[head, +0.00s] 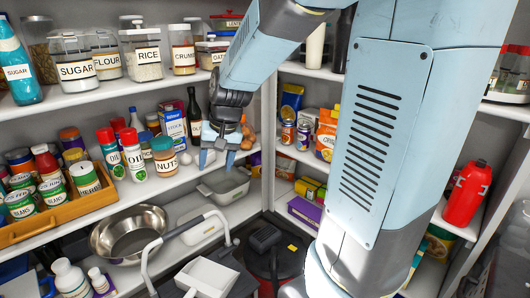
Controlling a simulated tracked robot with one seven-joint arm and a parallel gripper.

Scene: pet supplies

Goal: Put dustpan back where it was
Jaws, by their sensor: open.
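A pale grey-white, square-sided pan with a short raised handle, which looks like the dustpan (207,277), shows at the bottom centre of the head view, low in front of the shelves. What it rests on cannot be told. My gripper (217,159) is well above it and farther back, at the middle shelf near the corner. Its fingers point down, spread apart, with nothing seen between them. A grey dish (228,186) with handles lies just below the fingertips; whether they touch it cannot be told.
A metal bowl (130,236) and grey curved rails (162,252) are left of the pan. A dark canister-like object (268,244) stands to its right. The nut jar (164,158) and bottles crowd the shelf left of my gripper. A red bottle (466,192) stands right. My arm hides the centre right.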

